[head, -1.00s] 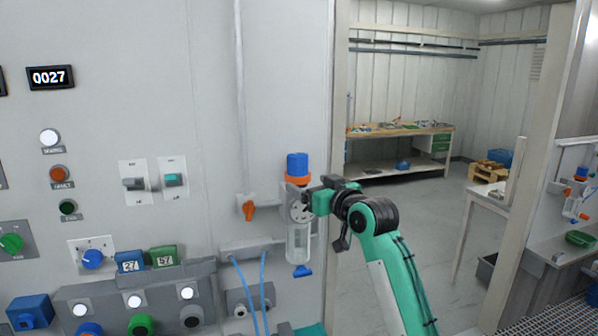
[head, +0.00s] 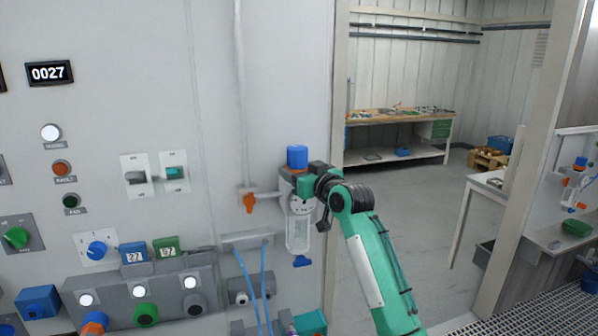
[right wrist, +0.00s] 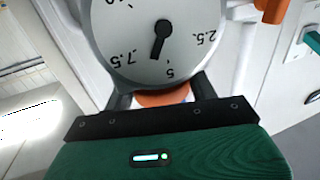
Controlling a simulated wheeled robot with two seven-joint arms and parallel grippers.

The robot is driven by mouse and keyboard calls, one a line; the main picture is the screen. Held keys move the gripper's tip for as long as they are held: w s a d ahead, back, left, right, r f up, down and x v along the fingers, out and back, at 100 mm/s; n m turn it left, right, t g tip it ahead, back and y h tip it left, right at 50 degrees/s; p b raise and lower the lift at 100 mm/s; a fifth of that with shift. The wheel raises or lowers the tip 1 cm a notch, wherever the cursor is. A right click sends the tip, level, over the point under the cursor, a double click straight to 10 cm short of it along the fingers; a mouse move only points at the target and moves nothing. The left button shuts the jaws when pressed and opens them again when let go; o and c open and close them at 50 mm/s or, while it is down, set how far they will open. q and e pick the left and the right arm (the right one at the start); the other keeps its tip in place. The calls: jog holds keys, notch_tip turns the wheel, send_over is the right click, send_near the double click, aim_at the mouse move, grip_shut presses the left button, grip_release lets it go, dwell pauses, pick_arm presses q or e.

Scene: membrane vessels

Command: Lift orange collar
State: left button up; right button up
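The orange collar (right wrist: 163,98) shows in the right wrist view between the two dark fingers of my right gripper, below the round gauge (right wrist: 160,30). In the head view the collar is mostly hidden behind my right gripper (head: 297,181), under the blue knob (head: 297,157) of the wall-mounted filter unit. The unit's clear bowl (head: 298,235) hangs below, with a blue drain piece (head: 302,262). The fingers flank the collar closely; I cannot tell whether they touch it. My left gripper is not in view.
An orange valve handle (head: 249,203) sits on the pipe just left of the unit. Blue hoses (head: 262,285) run below it. The panel (head: 160,285) with buttons and switches fills the left. Open floor (head: 425,225) lies beyond the doorway at right.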

jog(key=c, duration=0.5)
jog(key=shift+r, duration=0.85)
jog(key=o, duration=1.4)
jog(key=shift+f, duration=0.1)
